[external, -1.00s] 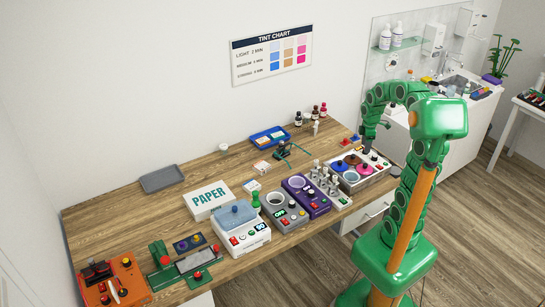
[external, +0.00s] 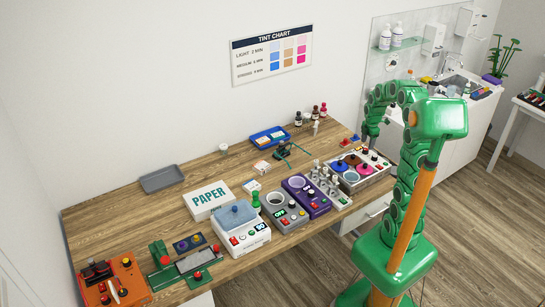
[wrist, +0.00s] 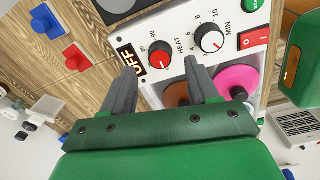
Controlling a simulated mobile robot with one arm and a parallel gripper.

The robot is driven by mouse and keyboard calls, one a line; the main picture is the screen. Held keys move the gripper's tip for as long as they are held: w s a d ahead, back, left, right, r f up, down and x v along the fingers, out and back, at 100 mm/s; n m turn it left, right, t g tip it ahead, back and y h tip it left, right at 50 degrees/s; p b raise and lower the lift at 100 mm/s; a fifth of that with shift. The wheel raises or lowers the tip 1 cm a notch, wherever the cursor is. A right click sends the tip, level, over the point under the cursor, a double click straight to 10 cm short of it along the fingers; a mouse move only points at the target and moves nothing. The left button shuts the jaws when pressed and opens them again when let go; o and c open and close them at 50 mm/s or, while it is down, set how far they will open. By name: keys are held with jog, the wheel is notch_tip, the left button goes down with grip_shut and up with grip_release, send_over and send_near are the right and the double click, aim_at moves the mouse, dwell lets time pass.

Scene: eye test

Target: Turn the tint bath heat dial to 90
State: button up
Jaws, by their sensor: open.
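The tint bath (external: 386,164) is a white unit with coloured wells at the right end of the bench. In the wrist view, its red heat dial (wrist: 160,55) sits on the white panel beside a black display reading OFF. Numbers including 80 and 90 are printed around the dial; its exact setting is too small to tell. My gripper (wrist: 162,68) is open and empty, its grey fingers either side of the dial in the picture. The gap to the panel is unclear.
Near the heat dial are a black MIN dial (wrist: 208,38), a red switch (wrist: 253,38) and a green button (wrist: 250,4). Brown and pink wells (wrist: 236,78) lie behind my fingers. A rack of pale bottles (external: 326,180) stands left of the bath.

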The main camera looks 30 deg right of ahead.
aim_at(366, 149)
notch_tip(366, 149, down, 4)
jog(key=shift+f, duration=0.2)
jog(key=c, duration=1)
jog(key=shift+c, duration=0.2)
